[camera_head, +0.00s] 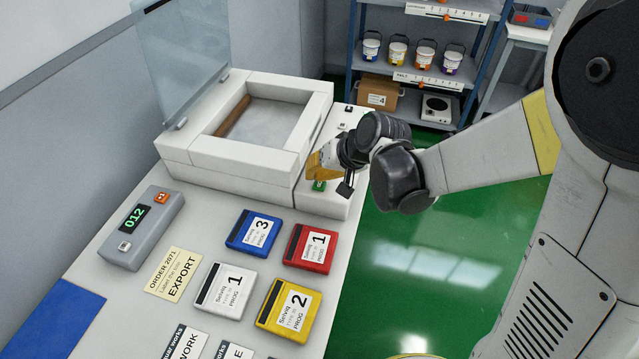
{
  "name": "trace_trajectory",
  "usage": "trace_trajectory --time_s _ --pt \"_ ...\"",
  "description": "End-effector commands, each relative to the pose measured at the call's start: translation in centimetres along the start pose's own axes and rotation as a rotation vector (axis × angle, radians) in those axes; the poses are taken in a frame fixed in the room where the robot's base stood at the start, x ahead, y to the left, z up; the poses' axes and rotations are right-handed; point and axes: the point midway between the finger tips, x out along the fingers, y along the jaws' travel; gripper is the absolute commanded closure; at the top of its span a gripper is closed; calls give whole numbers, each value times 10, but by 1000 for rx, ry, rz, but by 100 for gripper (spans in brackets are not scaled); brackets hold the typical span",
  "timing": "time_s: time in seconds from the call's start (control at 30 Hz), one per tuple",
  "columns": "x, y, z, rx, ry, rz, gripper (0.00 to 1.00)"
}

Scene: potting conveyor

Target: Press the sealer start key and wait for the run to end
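The sealer (210,155) is a white machine at the back of the bench, with a recessed chamber and a brown bar inside. Its clear lid (182,62) stands raised. A green key (319,186) shows on the panel at the machine's right front; I take it for the start key. My gripper (332,183) is at this panel, just over or beside the green key. I cannot tell whether it touches the key. The gripper hides part of the panel, and its finger opening is not clear. Nothing is visibly held.
Blue (240,243), red (297,262), white (212,302) and yellow (273,323) program cartridges lie in front of the sealer. A grey counter (150,232) reads 012. An order card (183,265) says EXPORT. Shelves with buckets (398,52) stand behind; green floor is clear at right.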

Motion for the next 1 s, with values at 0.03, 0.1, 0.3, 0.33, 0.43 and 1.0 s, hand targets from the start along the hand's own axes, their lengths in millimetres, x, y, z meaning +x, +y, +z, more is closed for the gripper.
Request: trace_trajectory --time_s 0.03,0.1,0.3,0.33,0.43,1.0 --pt "2 1 1 0 0 0 100" --pt "5 2 2 0 0 0 100" --pt "6 3 3 0 0 0 100" --pt "6 3 3 0 0 0 100" --pt "6 3 3 0 0 0 100" --pt "10 6 6 0 0 0 100"
